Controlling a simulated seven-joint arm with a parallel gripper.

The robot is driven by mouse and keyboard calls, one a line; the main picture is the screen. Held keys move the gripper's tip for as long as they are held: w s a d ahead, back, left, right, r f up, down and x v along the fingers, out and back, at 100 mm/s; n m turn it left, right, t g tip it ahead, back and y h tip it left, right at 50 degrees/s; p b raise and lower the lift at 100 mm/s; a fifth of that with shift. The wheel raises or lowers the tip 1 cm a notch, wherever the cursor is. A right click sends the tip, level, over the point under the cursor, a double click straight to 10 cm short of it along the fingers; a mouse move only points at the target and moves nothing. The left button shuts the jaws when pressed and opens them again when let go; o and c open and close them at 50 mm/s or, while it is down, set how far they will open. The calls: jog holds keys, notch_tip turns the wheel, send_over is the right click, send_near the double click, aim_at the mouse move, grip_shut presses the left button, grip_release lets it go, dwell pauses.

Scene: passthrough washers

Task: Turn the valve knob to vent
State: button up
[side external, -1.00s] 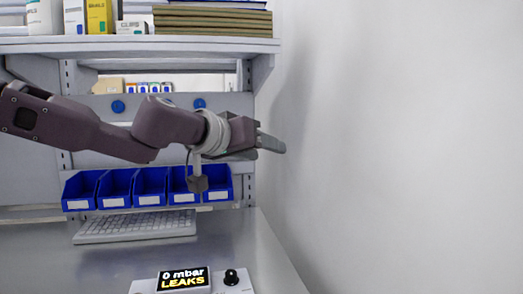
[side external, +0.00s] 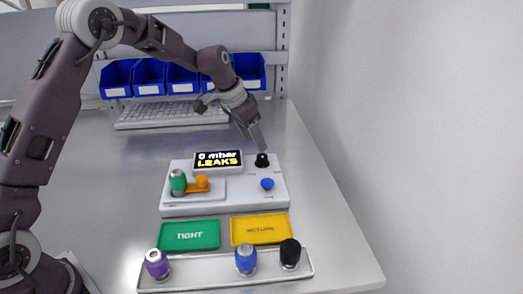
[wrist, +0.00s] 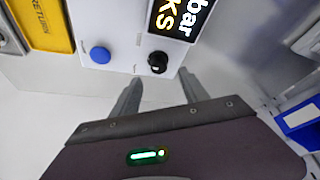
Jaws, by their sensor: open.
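The black valve knob (side external: 262,160) stands on the top right of the white test unit (side external: 230,202), beside the display (side external: 218,160) reading "0 mbar LEAKS". It also shows in the wrist view (wrist: 158,62), with a pale mark on its top. My gripper (side external: 258,138) points down just behind the knob in the side view. In the wrist view my gripper (wrist: 160,80) is open and empty, its two fingers apart, with the knob ahead between their directions. I cannot tell whether either finger touches the knob. The label by the knob is too small to read.
A blue button (side external: 267,184) is in front of the knob. A green fitting (side external: 177,182) and orange part (side external: 202,182) sit at the unit's left. Green TIGHT (side external: 189,235) and yellow RETURN (side external: 260,229) trays lie in front, then a rack (side external: 205,269) with several capped pieces. A wall stands right.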

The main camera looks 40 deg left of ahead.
aim_at(262, 155)
jog(key=x, duration=0.6)
jog(key=shift+w+d+f, duration=0.15)
jog(key=shift+f, duration=0.05)
jog(key=shift+c, duration=0.4)
grip_shut()
